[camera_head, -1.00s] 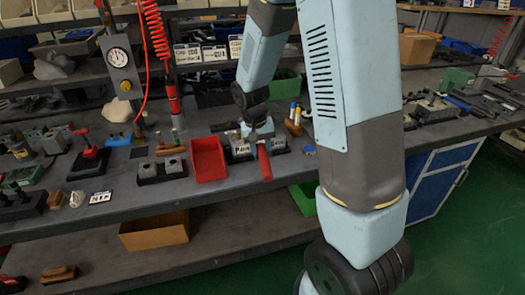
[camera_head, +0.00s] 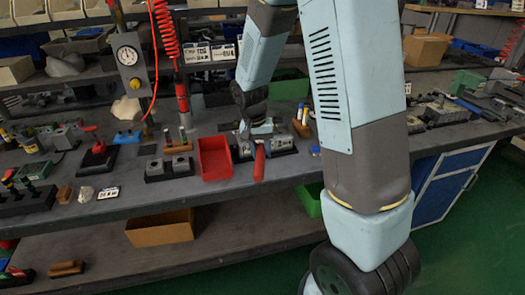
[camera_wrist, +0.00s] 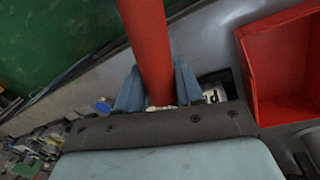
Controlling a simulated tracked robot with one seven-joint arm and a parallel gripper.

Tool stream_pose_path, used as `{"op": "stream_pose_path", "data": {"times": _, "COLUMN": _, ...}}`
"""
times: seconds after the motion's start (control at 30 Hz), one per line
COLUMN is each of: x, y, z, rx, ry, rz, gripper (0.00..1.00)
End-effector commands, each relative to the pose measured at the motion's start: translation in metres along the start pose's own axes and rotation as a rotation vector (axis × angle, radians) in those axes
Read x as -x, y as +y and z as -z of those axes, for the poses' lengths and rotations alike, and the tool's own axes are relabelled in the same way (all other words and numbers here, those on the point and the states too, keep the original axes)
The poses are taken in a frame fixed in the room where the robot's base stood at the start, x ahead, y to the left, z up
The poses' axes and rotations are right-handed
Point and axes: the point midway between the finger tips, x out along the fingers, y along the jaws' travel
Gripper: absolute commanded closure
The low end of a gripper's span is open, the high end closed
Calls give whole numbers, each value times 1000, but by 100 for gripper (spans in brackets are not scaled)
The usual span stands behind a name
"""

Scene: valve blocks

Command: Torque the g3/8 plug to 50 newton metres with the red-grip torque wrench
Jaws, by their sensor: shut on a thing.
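My gripper (camera_head: 259,132) is over the workbench and shut on the red grip of the torque wrench (camera_head: 259,163). In the wrist view the red grip (camera_wrist: 148,45) runs between the two blue-grey fingers of my gripper (camera_wrist: 158,84). In the head view the grip points toward the bench's front edge. The wrench's head end is hidden by my gripper. A grey valve block (camera_head: 281,142) on a dark base stands just right of my gripper, and another block (camera_head: 242,150) is partly hidden beside it. I cannot make out the g3/8 plug or any wrench scale.
An open red bin (camera_head: 215,158) stands close left of the wrench and also shows in the wrist view (camera_wrist: 262,75). Further left are grey blocks on a dark base (camera_head: 168,167). A wooden holder (camera_head: 301,128) stands behind right. Bare bench lies in front.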

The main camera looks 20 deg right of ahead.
Motion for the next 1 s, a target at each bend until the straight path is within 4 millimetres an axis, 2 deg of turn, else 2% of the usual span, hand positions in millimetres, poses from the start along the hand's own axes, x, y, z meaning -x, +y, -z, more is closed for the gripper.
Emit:
{"op": "stream_pose_path", "data": {"times": 0.27, "x": 1, "y": -2, "z": 1, "rx": -12, "ry": -1, "rz": 1, "gripper": 100}}
{"op": "stream_pose_path", "data": {"times": 1.0, "x": 4, "y": -24, "z": 2, "rx": -160, "ry": -24, "rz": 1, "gripper": 100}}
